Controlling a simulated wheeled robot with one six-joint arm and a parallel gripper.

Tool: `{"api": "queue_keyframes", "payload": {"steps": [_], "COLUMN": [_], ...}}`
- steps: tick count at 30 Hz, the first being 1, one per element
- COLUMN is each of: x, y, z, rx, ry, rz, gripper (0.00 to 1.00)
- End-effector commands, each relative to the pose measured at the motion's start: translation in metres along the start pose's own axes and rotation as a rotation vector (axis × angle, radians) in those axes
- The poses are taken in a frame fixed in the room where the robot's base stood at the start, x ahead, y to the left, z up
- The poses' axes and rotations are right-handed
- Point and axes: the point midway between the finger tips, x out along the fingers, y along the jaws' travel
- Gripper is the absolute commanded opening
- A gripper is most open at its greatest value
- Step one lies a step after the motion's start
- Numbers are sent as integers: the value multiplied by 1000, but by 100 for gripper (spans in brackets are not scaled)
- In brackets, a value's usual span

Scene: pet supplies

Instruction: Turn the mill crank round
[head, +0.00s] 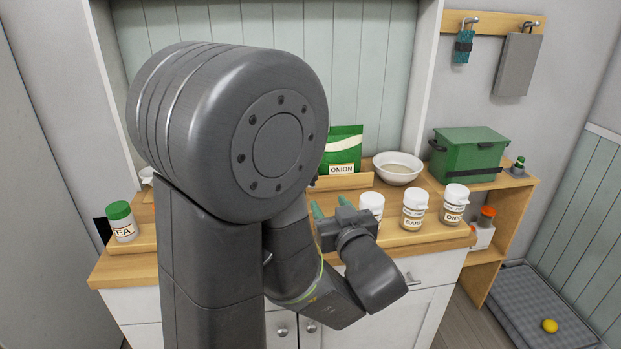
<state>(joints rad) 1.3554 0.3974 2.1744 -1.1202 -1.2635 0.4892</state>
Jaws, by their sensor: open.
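My gripper (330,206) is open, with its two green fingertips apart, over the front middle of the wooden counter (120,271). A white-lidded jar (371,203) stands just to the right of the fingertips, and I see nothing held between them. I cannot make out the mill or its crank. My own arm covers a large part of the counter's left and middle, so whatever stands behind it is hidden.
Two more white-lidded jars (414,208) (454,203) stand at right. Behind are a green ONION bag (343,150) and a white bowl (398,168). A green-lidded jar (121,221) is at left. A green box (468,153) sits on the right shelf.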

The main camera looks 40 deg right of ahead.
Motion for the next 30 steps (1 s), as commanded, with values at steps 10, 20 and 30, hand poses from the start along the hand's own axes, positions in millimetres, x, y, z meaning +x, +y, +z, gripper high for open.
{"api": "queue_keyframes", "payload": {"steps": [10, 20, 30], "x": [10, 64, 119], "y": [3, 1, 1], "z": [-3, -6, -7], "rx": [18, 18, 18], "ry": [32, 31, 31], "rz": [-23, -23, -19], "gripper": [47, 47, 47]}}
